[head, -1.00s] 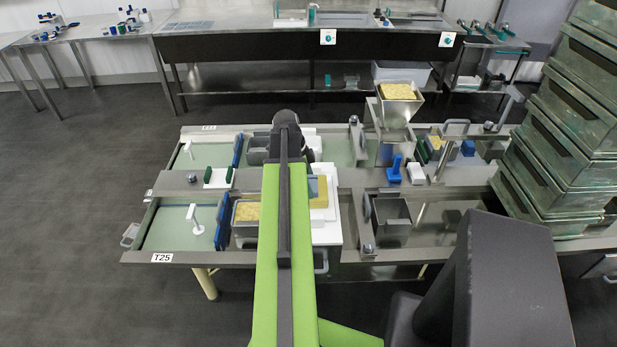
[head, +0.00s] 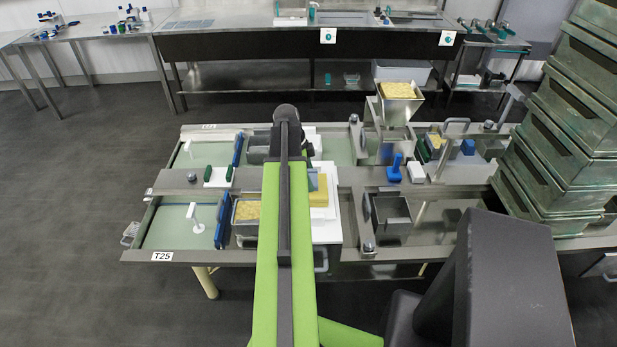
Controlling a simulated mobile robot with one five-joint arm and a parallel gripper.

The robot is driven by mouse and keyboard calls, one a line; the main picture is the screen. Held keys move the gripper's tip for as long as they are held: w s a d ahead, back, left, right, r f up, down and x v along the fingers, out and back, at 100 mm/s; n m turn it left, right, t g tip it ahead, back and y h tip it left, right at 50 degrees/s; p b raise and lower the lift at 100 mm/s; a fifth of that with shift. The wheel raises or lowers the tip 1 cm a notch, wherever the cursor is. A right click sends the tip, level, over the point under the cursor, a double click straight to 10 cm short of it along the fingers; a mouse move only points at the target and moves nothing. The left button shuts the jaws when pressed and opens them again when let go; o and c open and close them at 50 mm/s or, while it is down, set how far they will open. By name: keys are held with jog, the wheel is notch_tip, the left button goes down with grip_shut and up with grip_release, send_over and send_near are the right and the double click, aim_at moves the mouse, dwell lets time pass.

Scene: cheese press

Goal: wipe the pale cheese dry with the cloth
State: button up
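A yellow block (head: 320,191) lies on the white board (head: 327,233) at the middle of the table, partly hidden by my green arm. I cannot tell whether it is the pale cheese. A small blue-grey patch (head: 312,181) shows beside the arm at this block. It may be the cloth, but it is too small to tell. My arm reaches forward over the table and covers the left part of the board. My gripper is hidden behind the arm, so its fingers and anything in them do not show.
A tub of yellow curd (head: 247,211) stands left of my arm. A steel mould (head: 391,217), a blue handled tool (head: 394,172) and a curd hopper (head: 397,105) stand to the right. Stacked green crates (head: 560,130) rise at the right edge.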

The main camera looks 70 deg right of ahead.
jog(key=shift+r, duration=0.1)
notch_tip(320, 180, up, 5)
jog(key=p, duration=0.5)
